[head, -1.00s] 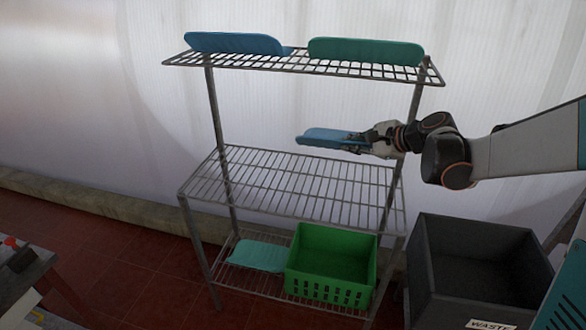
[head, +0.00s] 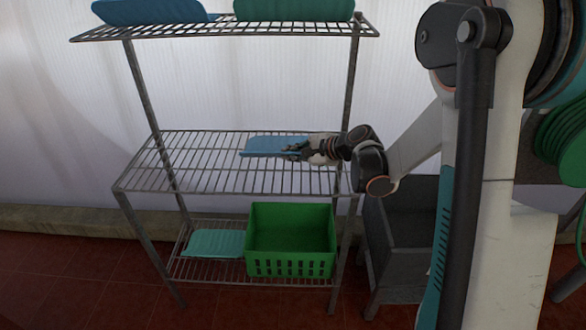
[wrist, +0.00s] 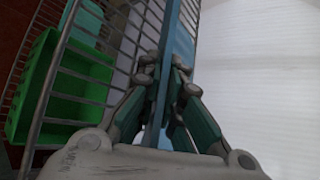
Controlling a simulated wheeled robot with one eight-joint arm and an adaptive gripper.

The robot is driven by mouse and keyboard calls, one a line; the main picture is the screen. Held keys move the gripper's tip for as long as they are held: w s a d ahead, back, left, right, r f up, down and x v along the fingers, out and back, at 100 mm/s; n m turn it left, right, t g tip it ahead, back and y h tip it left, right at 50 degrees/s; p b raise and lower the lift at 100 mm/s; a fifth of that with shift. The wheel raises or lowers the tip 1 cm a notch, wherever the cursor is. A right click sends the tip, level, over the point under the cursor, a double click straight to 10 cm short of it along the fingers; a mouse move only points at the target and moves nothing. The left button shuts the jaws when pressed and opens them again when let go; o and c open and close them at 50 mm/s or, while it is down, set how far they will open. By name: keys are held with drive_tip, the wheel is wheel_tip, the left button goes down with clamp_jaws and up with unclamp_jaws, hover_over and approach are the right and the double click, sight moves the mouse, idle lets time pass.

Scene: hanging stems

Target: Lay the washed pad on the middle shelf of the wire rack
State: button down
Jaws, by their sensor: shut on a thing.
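The blue pad (head: 268,146) is held flat by its right end in my gripper (head: 298,150). It shows edge-on between the fingers in the wrist view (wrist: 165,75). My gripper is shut on it and reaches in from the right. The pad is over the right part of the middle shelf (head: 180,170) of the wire rack. It looks close to the wires, but I cannot tell whether it touches them. The rest of the middle shelf is bare.
The top shelf (head: 225,30) holds a blue pad (head: 150,12) and a green pad (head: 295,10). The bottom shelf holds a teal pad (head: 213,243) and a green basket (head: 290,230). A dark grey bin (head: 405,245) stands right of the rack. Rack posts stand at the corners.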

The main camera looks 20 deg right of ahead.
drive_tip(key=shift+f+b, duration=0.75)
drive_tip(key=shift+f, duration=1.35)
drive_tip(key=shift+f, duration=0.1)
drive_tip(key=c, duration=1.8)
unclamp_jaws()
drive_tip(key=shift+o, duration=0.2)
drive_tip(key=shift+s+d+r, duration=0.15)
drive_tip(key=shift+s+r, duration=0.05)
drive_tip(key=shift+r, duration=0.1)
drive_tip(key=p+v, duration=0.3)
drive_tip(key=v, duration=0.8)
drive_tip(key=shift+s+p, duration=0.2)
drive_tip(key=shift+p, duration=0.1)
drive_tip(key=shift+d+r, duration=0.1)
